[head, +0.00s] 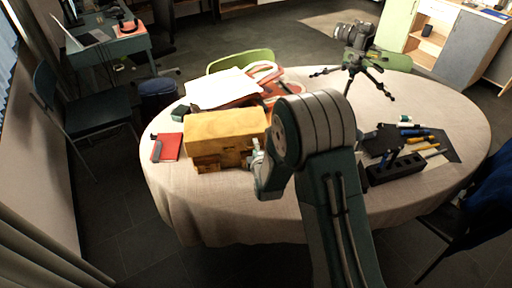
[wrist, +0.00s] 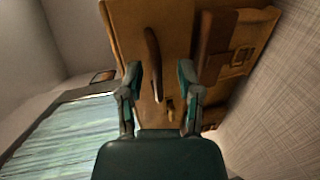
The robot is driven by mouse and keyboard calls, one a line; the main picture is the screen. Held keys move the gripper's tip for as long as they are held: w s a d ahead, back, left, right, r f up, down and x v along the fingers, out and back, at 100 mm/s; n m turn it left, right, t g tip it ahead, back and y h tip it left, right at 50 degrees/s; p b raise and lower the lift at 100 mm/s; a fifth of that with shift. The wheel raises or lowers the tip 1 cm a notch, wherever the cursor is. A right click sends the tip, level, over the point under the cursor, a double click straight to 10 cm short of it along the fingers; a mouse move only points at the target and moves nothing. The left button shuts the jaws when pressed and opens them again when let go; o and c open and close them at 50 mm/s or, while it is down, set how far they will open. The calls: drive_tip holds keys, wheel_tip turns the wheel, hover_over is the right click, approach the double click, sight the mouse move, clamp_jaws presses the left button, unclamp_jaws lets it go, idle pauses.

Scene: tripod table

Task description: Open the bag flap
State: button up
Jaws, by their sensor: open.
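The tan leather bag (head: 225,128) stands on the round table at the left, its top smooth and its front showing a pocket or buckle detail. In the wrist view the bag (wrist: 125,22) fills the top middle, with a dark brown strap or flap edge (wrist: 153,55) and a buckle (wrist: 241,58) on the right. My gripper (head: 256,158) is beside the bag's right end in the head view. In the wrist view my gripper (wrist: 159,74) is open, with the strap-like strip seen between its fingers. I cannot tell whether they touch it.
The cloth-covered table (head: 235,215) has bare room in front of the bag. A red notebook (head: 170,147) lies left of it, and white papers (head: 222,88) lie behind. A camera on a tripod (head: 357,50) stands at the back. A dark tray (head: 395,168) and tools are on the right.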

drive_tip(key=shift+w+a, duration=0.1)
drive_tip(key=shift+w, duration=0.1)
clamp_jaws()
drive_tip(key=shift+r, duration=0.25)
